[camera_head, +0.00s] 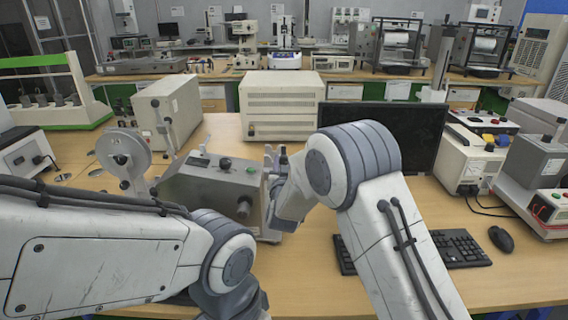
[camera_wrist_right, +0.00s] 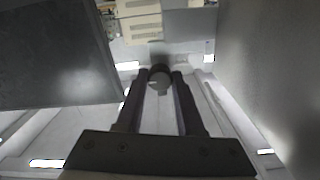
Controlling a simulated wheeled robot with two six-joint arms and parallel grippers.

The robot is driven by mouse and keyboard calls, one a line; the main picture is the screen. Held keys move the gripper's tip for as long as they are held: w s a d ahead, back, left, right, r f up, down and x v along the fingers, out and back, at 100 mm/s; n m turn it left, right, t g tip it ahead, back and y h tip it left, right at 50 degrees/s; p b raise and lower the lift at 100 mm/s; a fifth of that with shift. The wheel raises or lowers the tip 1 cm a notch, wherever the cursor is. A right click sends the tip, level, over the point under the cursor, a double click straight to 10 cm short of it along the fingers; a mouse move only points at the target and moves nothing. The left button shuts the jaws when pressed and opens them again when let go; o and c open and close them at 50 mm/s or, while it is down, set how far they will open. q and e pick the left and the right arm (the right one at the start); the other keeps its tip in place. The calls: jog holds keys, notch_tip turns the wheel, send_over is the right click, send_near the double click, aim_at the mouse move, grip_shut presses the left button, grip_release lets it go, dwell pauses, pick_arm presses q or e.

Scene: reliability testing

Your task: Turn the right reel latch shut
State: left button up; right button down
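A grey metal machine (camera_head: 212,189) with a dark knob on top and another on its front stands on the desk, with a pale round reel (camera_head: 124,153) at its left. My right gripper (camera_head: 276,157) is at the machine's right side, its two fingers apart. In the right wrist view, a small rounded dark and pale part (camera_wrist_right: 160,80) shows between the fingertips. It may be the right reel latch; I cannot tell whether the fingers press on it. The right reel is not clearly visible. My left arm crosses the lower left, and its gripper is out of view.
A black monitor (camera_head: 408,130), a keyboard (camera_head: 455,249) and a mouse (camera_head: 501,239) are at the right. A cream box (camera_head: 282,105) and a beige instrument (camera_head: 168,108) stand behind the machine. Bare desk shows at the front right.

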jog(key=shift+n, duration=0.3)
jog(key=n, duration=0.3)
jog(key=shift+n, duration=0.3)
jog(key=n+p, duration=0.1)
jog(key=n, duration=0.3)
jog(key=shift+n, duration=0.3)
jog(key=n+p, duration=0.1)
jog(key=n, duration=0.3)
jog(key=shift+a+f+n+p, duration=0.15)
jog(key=shift+n+p, duration=0.5)
jog(key=shift+n, duration=1.85)
jog(key=c, duration=0.5)
grip_release()
